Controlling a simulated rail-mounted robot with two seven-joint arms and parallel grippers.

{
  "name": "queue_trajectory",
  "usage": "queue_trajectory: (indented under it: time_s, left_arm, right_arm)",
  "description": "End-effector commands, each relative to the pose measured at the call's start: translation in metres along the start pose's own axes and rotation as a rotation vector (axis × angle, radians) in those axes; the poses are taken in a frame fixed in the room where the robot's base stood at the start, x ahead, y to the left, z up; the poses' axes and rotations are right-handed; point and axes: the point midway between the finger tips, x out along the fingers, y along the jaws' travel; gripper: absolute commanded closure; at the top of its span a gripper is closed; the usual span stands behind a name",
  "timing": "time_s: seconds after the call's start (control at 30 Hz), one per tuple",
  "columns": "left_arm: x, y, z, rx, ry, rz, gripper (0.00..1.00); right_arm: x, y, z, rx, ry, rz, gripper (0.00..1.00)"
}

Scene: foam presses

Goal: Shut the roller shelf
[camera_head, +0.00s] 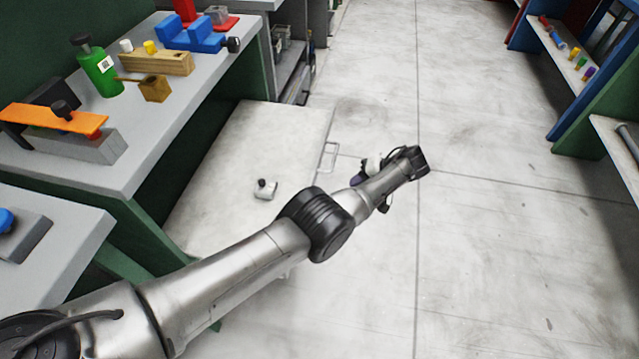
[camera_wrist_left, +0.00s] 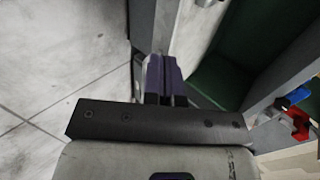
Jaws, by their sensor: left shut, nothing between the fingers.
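The roller shelf (camera_head: 240,150) is a pale, flat, low panel that sticks out from under the grey-topped bench on the left. A thin metal handle (camera_head: 329,156) is on its right edge. A small whitish part with a dark knob (camera_head: 263,192) lies on it. My left arm reaches across the near end of the shelf. My left gripper (camera_head: 360,176) is beyond the handle side, low over the aisle. In the left wrist view its purple fingers (camera_wrist_left: 164,75) are together and empty, close to a grey upright edge. Contact cannot be told. My right gripper is not in view.
The green-sided bench (camera_head: 165,125) holds a green bottle (camera_head: 98,68), a blue vise (camera_head: 190,35) and an orange-topped clamp (camera_head: 55,118). Shelving with small coloured items (camera_head: 565,50) stands at the right. The concrete aisle floor (camera_head: 480,200) between is clear.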

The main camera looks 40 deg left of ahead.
Motion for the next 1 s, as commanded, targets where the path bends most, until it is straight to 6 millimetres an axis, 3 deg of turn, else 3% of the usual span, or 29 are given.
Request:
queue_trajectory:
  time_s: [0.27, 0.7, 1.0]
  left_arm:
    - [0.019, 0.0, 0.002, -0.054, -0.008, -0.002, 1.0]
    - [0.106, 0.002, 0.002, -0.054, -0.007, -0.001, 1.0]
    - [0.124, -0.02, 0.003, -0.055, -0.005, 0.001, 1.0]
  right_arm:
    - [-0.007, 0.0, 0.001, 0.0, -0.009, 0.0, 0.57]
    - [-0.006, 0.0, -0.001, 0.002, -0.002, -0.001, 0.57]
    - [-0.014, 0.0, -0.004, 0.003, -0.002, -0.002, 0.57]
